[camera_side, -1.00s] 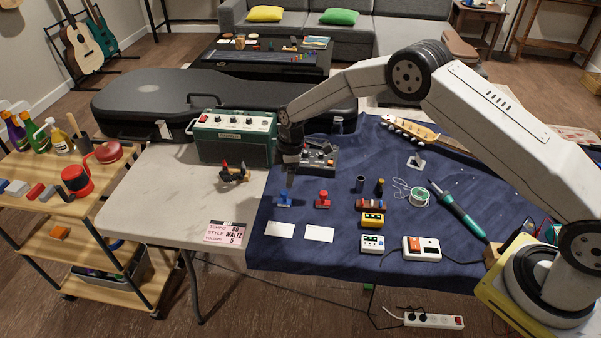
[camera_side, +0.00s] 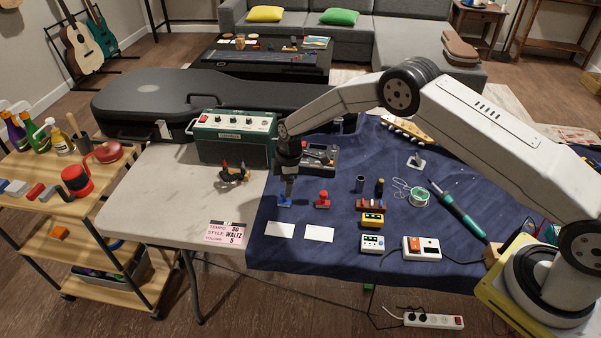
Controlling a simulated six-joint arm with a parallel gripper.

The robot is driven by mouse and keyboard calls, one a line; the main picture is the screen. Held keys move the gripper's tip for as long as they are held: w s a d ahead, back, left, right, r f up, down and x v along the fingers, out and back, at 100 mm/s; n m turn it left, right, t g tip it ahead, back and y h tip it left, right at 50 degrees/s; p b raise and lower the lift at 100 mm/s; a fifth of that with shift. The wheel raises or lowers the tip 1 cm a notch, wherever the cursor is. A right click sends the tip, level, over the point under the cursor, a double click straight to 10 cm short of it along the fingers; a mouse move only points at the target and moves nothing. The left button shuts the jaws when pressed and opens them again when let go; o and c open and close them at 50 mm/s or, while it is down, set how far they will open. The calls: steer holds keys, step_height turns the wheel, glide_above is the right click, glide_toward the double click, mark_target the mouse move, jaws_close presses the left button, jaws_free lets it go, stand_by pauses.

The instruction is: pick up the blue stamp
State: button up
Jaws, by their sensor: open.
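The blue stamp (camera_side: 285,202) stands upright on the dark blue cloth, near the cloth's left edge. My gripper (camera_side: 288,190) points straight down over it, with its fingers low around or just in front of the stamp's handle. The fingers hide the upper part of the stamp, and only its blue base shows clearly. The jaws are open. I cannot tell whether a finger touches the handle.
A red stamp (camera_side: 322,200) stands close to the right. Two white cards (camera_side: 279,230) lie in front. The pale table (camera_side: 175,190) is mostly clear to the left.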

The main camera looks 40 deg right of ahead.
steer(key=shift+w+a+f, duration=0.1)
steer(key=shift+a+f, duration=0.05)
steer(key=shift+f, duration=0.9)
steer(key=shift+w+a+f, duration=0.1)
steer(key=shift+f, duration=0.9)
jaws_close()
